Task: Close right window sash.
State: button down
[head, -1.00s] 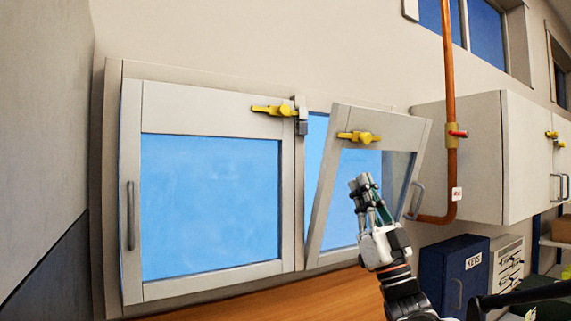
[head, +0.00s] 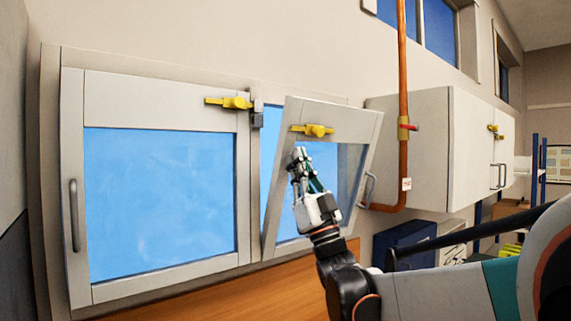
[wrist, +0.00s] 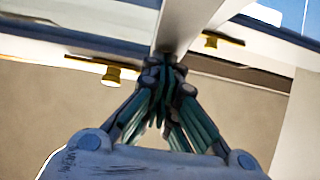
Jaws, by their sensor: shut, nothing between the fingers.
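The right window sash (head: 275,190) has a pale grey frame and a glass pane. It stands open, swung out and askew to the window frame, with blue pane showing in a gap on its left. A yellow latch (head: 316,130) is on its top rail and a grey handle (head: 369,188) on its right side. My gripper (head: 298,156) is shut and empty, in front of the sash's upper left part, just below the latch. In the wrist view the closed fingertips (wrist: 166,62) overlap a pale bar (wrist: 185,22), likely sash frame; contact cannot be told.
The left sash (head: 155,268) sits flat in the frame, with its own yellow latch (head: 229,103). A copper pipe (head: 402,80) and a white wall cabinet (head: 425,150) stand right of the open sash. A blue key box (head: 400,240) and a wooden ledge (head: 240,295) are below.

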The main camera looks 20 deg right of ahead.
jog(key=w+a+r+g, duration=0.1)
jog(key=w, duration=0.1)
jog(key=w+a+r+g+p, duration=0.1)
jog(key=w, duration=0.2)
jog(key=w+r+g+h+p, duration=0.1)
jog(key=w, duration=0.1)
jog(key=shift+w+a, duration=0.25)
jog(key=shift+a, duration=0.15)
jog(key=shift+s+r, duration=0.1)
jog(key=shift+r, duration=0.05)
